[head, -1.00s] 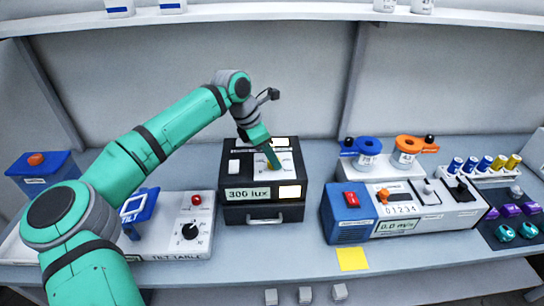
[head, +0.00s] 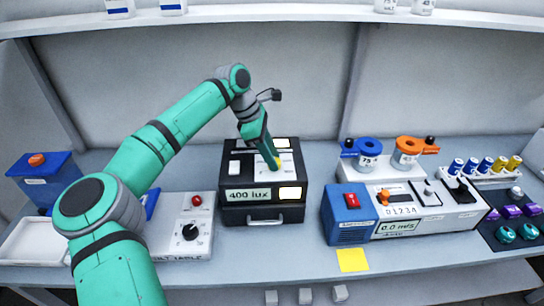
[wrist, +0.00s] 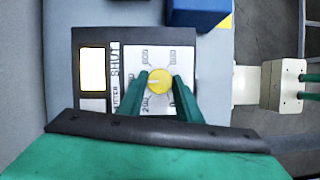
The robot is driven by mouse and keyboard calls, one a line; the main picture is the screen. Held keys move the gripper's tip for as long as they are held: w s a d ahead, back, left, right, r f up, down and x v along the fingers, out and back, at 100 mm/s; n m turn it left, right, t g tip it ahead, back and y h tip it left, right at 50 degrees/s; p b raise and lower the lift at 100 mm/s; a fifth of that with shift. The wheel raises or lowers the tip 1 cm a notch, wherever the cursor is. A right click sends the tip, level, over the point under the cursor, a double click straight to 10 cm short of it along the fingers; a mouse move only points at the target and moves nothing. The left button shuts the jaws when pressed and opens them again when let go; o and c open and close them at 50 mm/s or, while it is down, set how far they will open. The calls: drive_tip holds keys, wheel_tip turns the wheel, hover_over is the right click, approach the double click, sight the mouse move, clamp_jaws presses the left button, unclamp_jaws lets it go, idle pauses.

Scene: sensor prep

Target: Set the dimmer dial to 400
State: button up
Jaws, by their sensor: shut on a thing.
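The dimmer dial is a round yellow knob (wrist: 160,79) on a white scale plate with printed numbers, on top of a black box (head: 234,198). The box's front display (head: 248,195) reads 400 lux. My gripper (wrist: 161,88) comes down over the dial, with one green finger on each side, shut on it. In the head view, my gripper (head: 272,163) covers most of the dial, and only a bit of yellow shows. Parts of the scale are hidden by the fingers.
A tilt table control (head: 181,230) with a black knob stands left of the box. A blue and white instrument (head: 348,215) with a red switch stands to the right. A yellow note (head: 352,260) lies in front. The table strip before the box is clear.

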drive_tip(key=o, duration=1)
drive_tip(key=shift+o, duration=0.2)
drive_tip(key=v, duration=1)
drive_tip(key=shift+r, duration=0.4)
drive_tip(key=shift+w, duration=0.1)
